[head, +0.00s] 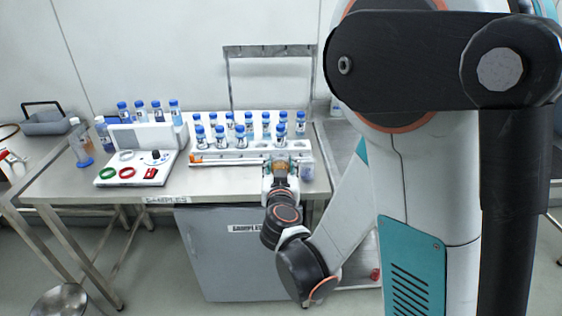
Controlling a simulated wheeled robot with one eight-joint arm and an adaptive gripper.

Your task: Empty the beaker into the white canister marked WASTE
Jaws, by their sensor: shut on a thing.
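My gripper (281,176) is at the front edge of the SAMPLES bench, right of its middle, in front of the vial rack. It is shut on a small amber-brown thing (281,167), which looks like the beaker with amber contents. The fingers and wrist cover part of it, and I cannot tell its exact outline or tilt. I see no white canister marked WASTE; my arm hides much of the right side.
A white rack (232,157) holds several blue-capped vials behind my gripper. A small blue-and-white jar (307,171) stands close on its right. A white device (142,152) with coloured rings is on the left. The bench (185,184) has a clear strip along its front edge.

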